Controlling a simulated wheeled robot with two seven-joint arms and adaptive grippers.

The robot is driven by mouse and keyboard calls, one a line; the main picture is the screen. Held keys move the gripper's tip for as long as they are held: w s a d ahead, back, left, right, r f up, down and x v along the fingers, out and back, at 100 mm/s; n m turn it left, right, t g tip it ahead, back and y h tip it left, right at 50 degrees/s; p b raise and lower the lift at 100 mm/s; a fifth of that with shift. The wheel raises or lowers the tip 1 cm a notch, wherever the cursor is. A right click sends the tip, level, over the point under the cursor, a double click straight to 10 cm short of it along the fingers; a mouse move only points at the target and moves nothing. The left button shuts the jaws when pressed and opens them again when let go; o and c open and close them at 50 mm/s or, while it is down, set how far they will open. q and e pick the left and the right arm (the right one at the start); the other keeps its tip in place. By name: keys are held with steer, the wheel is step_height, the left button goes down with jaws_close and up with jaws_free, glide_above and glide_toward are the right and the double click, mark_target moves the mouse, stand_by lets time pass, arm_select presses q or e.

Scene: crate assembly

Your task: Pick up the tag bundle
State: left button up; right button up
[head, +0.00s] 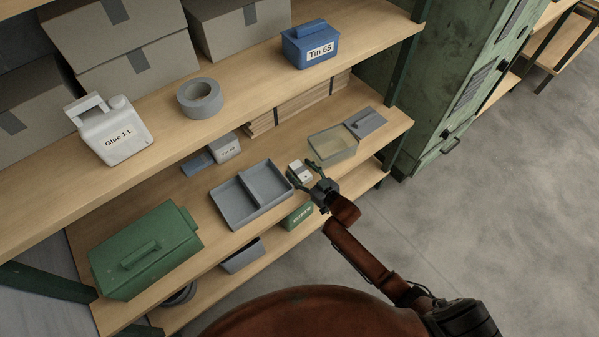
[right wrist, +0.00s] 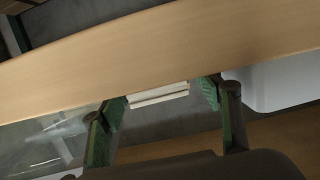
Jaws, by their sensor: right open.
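The tag bundle appears to be the small pale stack (head: 298,168) on the middle shelf, between the grey divided tray and the clear box. My right gripper (head: 304,172) is open, with its fingers reaching in from the front over the shelf, one on each side of the stack. In the right wrist view the pale stack (right wrist: 158,94) shows between the two green-padded fingertips (right wrist: 164,97), with gaps at both sides. I cannot tell how far the fingertips reach down around it. My left gripper is not in view.
The grey divided tray (head: 213,209) stands close on the left, and the clear box (head: 334,153) close on the right. A green case (head: 117,262) is further left. The upper shelf (head: 250,87) overhangs behind, holding a blue tin (head: 310,40) and tape roll (head: 199,98).

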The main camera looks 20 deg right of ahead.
steer(key=shift+c, duration=0.4)
steer(key=c, duration=1.2)
steer(key=shift+c, duration=0.2)
